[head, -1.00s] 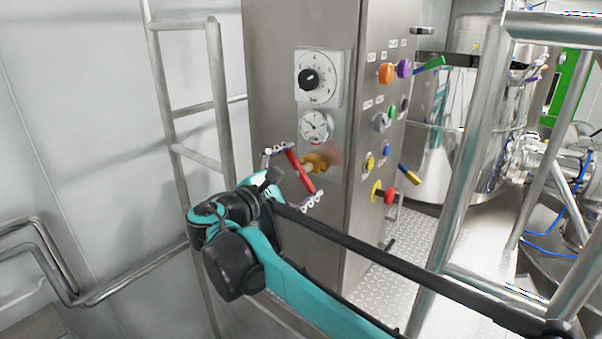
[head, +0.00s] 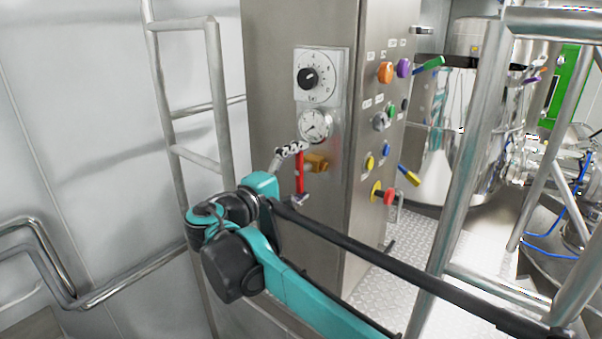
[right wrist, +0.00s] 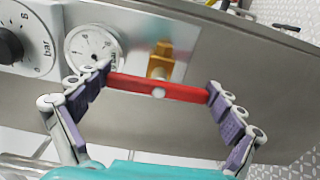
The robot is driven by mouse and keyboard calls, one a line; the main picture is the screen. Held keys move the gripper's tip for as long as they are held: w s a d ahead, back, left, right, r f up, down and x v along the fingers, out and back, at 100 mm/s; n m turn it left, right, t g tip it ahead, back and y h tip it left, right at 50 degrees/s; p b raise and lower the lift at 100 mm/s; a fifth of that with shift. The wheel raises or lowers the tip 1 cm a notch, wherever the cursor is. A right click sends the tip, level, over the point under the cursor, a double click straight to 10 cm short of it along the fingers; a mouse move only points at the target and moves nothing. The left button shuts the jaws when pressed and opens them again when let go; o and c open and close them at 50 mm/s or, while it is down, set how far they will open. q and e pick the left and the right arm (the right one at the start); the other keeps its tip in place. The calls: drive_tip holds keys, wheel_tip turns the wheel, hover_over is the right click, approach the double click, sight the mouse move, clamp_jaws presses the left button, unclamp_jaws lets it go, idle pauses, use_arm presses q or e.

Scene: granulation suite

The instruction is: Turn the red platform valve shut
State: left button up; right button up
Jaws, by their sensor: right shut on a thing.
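The red valve handle (head: 299,172) is a straight bar on a brass valve body (head: 318,162) on the front of the steel cabinet. In the head view it stands nearly upright. My right gripper (head: 297,175) is shut on the bar, one finger at its upper end and one at its lower end. In the right wrist view the bar (right wrist: 158,89) runs across between the two fingertips (right wrist: 159,86), with the brass body (right wrist: 160,62) behind it. My left gripper is not in view.
A round gauge (head: 315,125) and a black knob dial (head: 319,77) sit above the valve. The cabinet's right side carries several coloured buttons, including a red one (head: 389,197). A ladder (head: 218,100) stands left of the cabinet, steel railing (head: 470,170) at right.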

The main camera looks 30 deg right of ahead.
idle(0.5)
drive_tip(key=o, duration=0.8)
drive_tip(key=v, duration=1.2)
drive_tip(key=shift+s+f, duration=0.1)
drive_tip(key=s+d+f+g+y+b, duration=0.1)
drive_tip(key=s+d+f+y+b, duration=0.3)
drive_tip(key=f, duration=0.8)
drive_tip(key=f+y+b, duration=0.1)
drive_tip(key=f+b, duration=0.6)
drive_tip(key=f, duration=0.5)
drive_tip(key=s+d+f+g+y+b, duration=0.1)
drive_tip(key=s+f+y+b, duration=0.3)
drive_tip(key=f, duration=0.7)
drive_tip(key=s+a+f+m+y+b, duration=0.1)
drive_tip(key=f+b, duration=0.4)
drive_tip(key=f, duration=0.5)
drive_tip(key=s+a+f+m+t+y+b, duration=0.1)
drive_tip(key=a+f+y+b, duration=0.3)
drive_tip(key=f, duration=0.6)
drive_tip(key=s+a+f+m+t+y+b, duration=0.1)
drive_tip(key=s+a+f+m+y+b, duration=0.1)
drive_tip(key=f+b, duration=0.6)
drive_tip(key=shift+s+a+f+m+y, duration=0.15)
drive_tip(key=shift+s+a+f, duration=0.15)
drive_tip(key=shift+f, duration=0.2)
drive_tip(key=shift+s+a+f+m+y, duration=0.15)
drive_tip(key=shift+s+a+f, duration=0.2)
drive_tip(key=shift+f, duration=0.15)
